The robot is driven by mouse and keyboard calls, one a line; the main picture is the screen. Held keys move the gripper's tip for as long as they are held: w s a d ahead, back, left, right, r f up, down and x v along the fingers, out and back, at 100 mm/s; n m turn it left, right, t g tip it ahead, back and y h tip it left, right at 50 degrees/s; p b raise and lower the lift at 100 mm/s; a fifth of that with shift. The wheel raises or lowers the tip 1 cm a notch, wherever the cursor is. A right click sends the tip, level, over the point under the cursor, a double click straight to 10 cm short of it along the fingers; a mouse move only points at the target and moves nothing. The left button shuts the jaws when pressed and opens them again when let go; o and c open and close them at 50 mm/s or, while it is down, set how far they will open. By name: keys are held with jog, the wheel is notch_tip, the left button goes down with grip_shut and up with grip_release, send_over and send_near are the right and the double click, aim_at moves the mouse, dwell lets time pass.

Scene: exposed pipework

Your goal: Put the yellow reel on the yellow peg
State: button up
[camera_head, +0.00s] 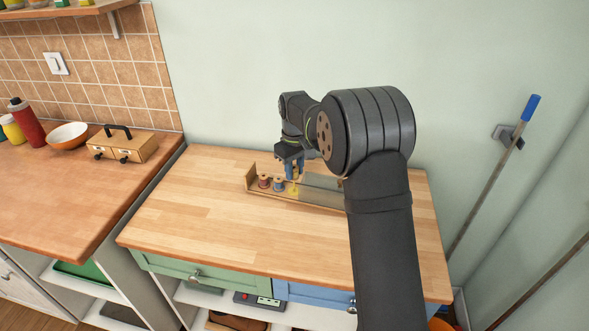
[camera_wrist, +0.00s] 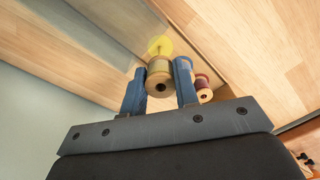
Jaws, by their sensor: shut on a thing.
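My gripper (camera_wrist: 159,77) is shut on the yellow reel (camera_wrist: 160,86), a wooden spool with pale flanges, held between the blue fingers. In the head view my gripper (camera_head: 294,172) hangs over the wooden rack, with the reel partly hidden between its fingers. The yellow peg's round yellow base (camera_head: 294,191) shows just below it. In the wrist view the yellow disc of the peg (camera_wrist: 160,44) appears just beyond the reel; the reel hides part of the peg. I cannot tell whether the reel touches the peg.
A red reel (camera_head: 264,181) and a blue reel (camera_head: 279,184) stand on the rack (camera_head: 247,186) left of the yellow base. A grey translucent panel (camera_head: 322,184) covers the rack's right part. The worktop in front (camera_head: 225,235) is clear.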

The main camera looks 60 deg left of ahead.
aim_at(295, 177)
jog(key=shift+f, duration=1.7)
jog(key=shift+r, duration=1.4)
jog(key=shift+f, duration=1.4)
dwell(0.3)
jog(key=o, duration=1)
notch_tip(295, 177, up, 18)
jog(key=shift+f, duration=0.25)
jog(key=shift+f, duration=0.15)
